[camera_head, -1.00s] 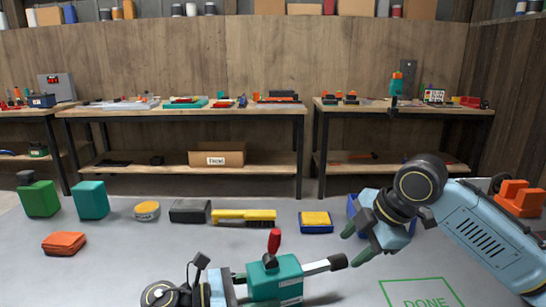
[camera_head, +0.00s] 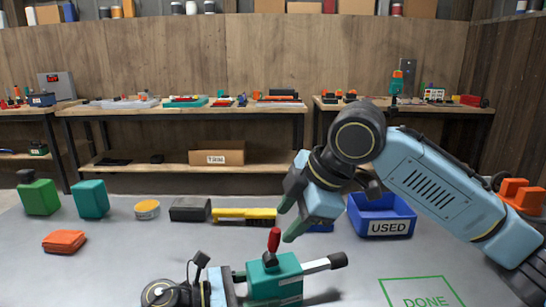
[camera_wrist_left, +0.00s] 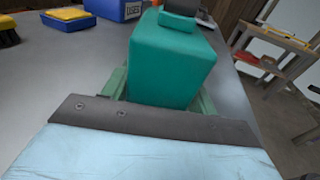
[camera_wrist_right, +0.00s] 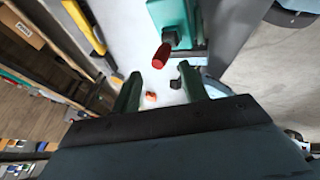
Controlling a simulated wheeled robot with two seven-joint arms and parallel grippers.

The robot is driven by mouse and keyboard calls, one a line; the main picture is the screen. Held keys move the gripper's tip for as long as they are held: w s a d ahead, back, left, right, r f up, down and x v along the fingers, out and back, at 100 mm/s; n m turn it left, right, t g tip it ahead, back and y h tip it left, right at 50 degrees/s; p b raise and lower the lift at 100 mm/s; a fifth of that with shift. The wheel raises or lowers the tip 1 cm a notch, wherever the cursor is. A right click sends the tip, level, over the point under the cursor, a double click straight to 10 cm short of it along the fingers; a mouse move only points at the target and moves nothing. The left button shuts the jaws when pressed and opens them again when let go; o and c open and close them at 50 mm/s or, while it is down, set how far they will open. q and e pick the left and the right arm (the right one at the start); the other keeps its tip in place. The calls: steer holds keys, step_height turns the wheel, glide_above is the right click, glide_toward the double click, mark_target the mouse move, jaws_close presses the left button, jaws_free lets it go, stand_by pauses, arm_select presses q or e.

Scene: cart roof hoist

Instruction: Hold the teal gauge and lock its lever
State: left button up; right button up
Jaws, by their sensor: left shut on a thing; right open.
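The teal gauge (camera_head: 274,278) lies on the grey table at the front middle, with a light bar and dark end pointing right. Its red lever (camera_head: 274,240) stands up from its top. My left gripper (camera_head: 240,285) is shut on the gauge's body from the left; the gauge (camera_wrist_left: 172,58) fills the space between its fingers in the left wrist view. My right gripper (camera_head: 288,215) is open and empty, above and just behind the red lever. In the right wrist view the lever (camera_wrist_right: 161,56) shows beyond the fingertips, apart from them.
A blue USED bin (camera_head: 384,218) stands behind to the right. A yellow brush (camera_head: 235,214), dark block (camera_head: 190,210), yellow tin (camera_head: 147,210), teal and green containers and an orange pad (camera_head: 64,242) lie left. A green DONE outline (camera_head: 420,292) is at right.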

mark_target(279, 232)
steer(key=shift+x, duration=2.2)
steer(key=c, duration=0.5)
steer(key=shift+c, duration=0.2)
steer(key=shift+w+d, duration=0.1)
